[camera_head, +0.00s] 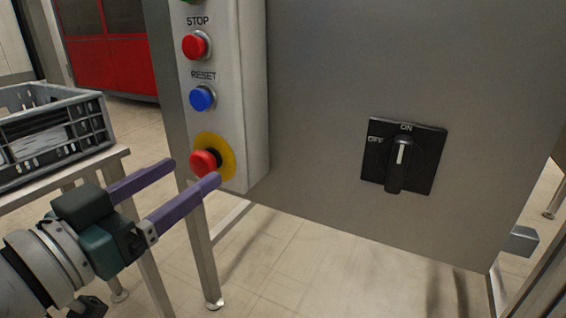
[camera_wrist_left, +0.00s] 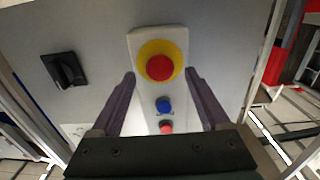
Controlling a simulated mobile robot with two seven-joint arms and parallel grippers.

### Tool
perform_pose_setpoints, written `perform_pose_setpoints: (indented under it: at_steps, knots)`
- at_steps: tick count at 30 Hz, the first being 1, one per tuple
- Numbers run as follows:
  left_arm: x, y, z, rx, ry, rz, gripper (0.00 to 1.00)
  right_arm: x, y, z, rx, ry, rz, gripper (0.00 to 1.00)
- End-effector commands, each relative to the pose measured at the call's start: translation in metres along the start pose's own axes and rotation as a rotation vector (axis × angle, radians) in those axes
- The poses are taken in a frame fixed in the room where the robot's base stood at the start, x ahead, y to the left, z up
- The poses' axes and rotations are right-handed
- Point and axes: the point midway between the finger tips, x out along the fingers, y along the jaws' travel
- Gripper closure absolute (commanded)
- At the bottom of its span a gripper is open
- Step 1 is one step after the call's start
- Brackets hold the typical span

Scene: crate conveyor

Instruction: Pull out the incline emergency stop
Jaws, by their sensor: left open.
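The emergency stop is a red mushroom button (camera_head: 204,163) on a yellow disc (camera_head: 229,158), low on a grey control box (camera_head: 236,100). In the left wrist view the red button (camera_wrist_left: 159,67) sits ahead, between the lines of the two fingers. My left gripper (camera_head: 196,172) is open, with its purple fingers pointing at the button, one fingertip on each side of it in the head view. It also shows in the left wrist view (camera_wrist_left: 159,75). I cannot tell whether the fingers touch the button. My right gripper is not in view.
Above the stop are a blue RESET button (camera_head: 202,98) and a red STOP button (camera_head: 196,45). A black ON/OFF rotary switch (camera_head: 403,155) is on the grey cabinet (camera_head: 330,90) to the right. A grey crate (camera_head: 98,105) stands on a frame at left.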

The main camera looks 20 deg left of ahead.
Motion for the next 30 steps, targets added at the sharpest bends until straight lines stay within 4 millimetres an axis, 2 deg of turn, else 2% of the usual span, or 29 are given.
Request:
perform_pose_setpoints:
  at_steps: [3,6,14,30]
  knots:
    - [0.013,0.000,0.002,0.000,0.000,0.000,0.21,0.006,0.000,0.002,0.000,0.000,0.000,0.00]
    - [0.018,0.000,0.001,0.000,-0.001,0.000,0.21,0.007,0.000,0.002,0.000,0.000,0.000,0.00]
    - [0.019,0.000,0.000,-0.001,-0.002,0.000,0.21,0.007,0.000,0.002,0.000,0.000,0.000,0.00]
    - [0.019,0.000,0.001,-0.001,-0.002,0.000,0.79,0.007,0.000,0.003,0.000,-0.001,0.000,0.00]
